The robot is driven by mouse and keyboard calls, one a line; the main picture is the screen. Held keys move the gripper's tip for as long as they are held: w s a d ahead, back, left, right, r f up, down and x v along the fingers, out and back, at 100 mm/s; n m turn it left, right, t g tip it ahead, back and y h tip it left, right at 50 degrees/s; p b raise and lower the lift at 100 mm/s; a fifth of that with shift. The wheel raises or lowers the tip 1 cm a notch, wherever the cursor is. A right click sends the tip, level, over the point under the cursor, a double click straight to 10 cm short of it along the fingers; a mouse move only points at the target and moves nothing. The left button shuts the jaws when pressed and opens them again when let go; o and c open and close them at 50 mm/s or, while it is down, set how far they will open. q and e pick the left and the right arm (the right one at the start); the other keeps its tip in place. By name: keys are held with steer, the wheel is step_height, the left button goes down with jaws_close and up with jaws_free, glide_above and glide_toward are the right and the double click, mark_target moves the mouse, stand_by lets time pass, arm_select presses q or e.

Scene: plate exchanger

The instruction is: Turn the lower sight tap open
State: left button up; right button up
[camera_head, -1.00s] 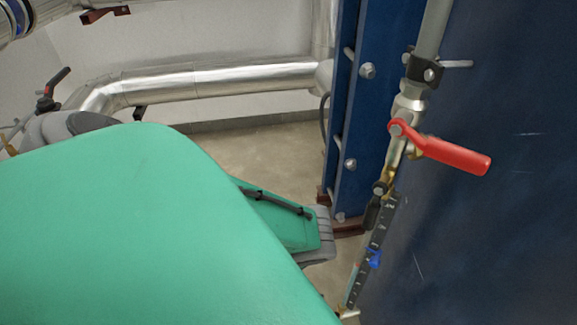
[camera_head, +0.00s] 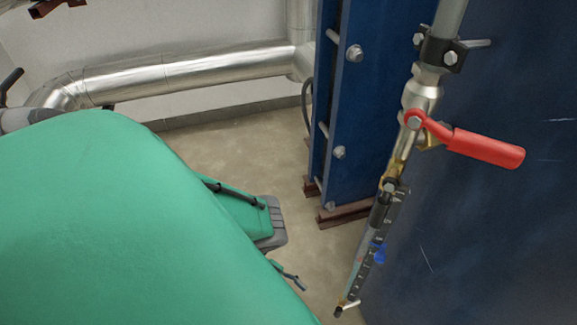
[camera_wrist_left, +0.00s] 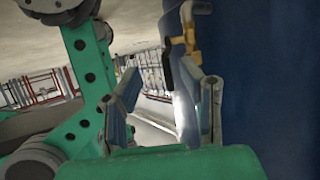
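The sight glass (camera_head: 372,245), a slim tube with a dark scale and blue marker, runs down the blue exchanger's side in the head view. At its foot is a small fitting (camera_head: 345,308), apparently the lower sight tap; its handle position is too small to tell. In the left wrist view, brass fittings (camera_wrist_left: 192,42) show at the top, beyond the fingers. My left gripper (camera_wrist_left: 165,105) is open, its two fingers apart with nothing between them. My right gripper is not in view.
A red lever (camera_head: 485,148) on a valve sits above the sight glass. The blue exchanger (camera_head: 500,230) fills the right side. A silver pipe (camera_head: 185,72) runs along the back wall. Bare floor (camera_head: 245,155) lies between.

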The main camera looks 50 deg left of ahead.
arm_select(q)
steer(key=f+p+v, duration=0.1)
steer(key=v, duration=0.5)
steer(key=w+a+r+n+t+y+p, duration=0.35)
steer(key=w+r+n+y+p, duration=0.3)
steer(key=w+r, duration=0.4)
steer(key=s+d+r+n+g+y+p, duration=0.2)
steer(key=s+r+p, duration=0.1)
steer(key=r, duration=0.7)
steer(key=s+d+r+n+g+y+p, duration=0.3)
steer(key=s+r, duration=0.3)
steer(key=r, duration=0.3)
steer(key=shift+d+r+p, duration=0.15)
steer(key=shift+r+p, duration=0.25)
steer(key=shift+p, duration=0.15)
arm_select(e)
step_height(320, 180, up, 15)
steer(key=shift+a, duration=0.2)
arm_select(q)
steer(key=shift+y, duration=0.25)
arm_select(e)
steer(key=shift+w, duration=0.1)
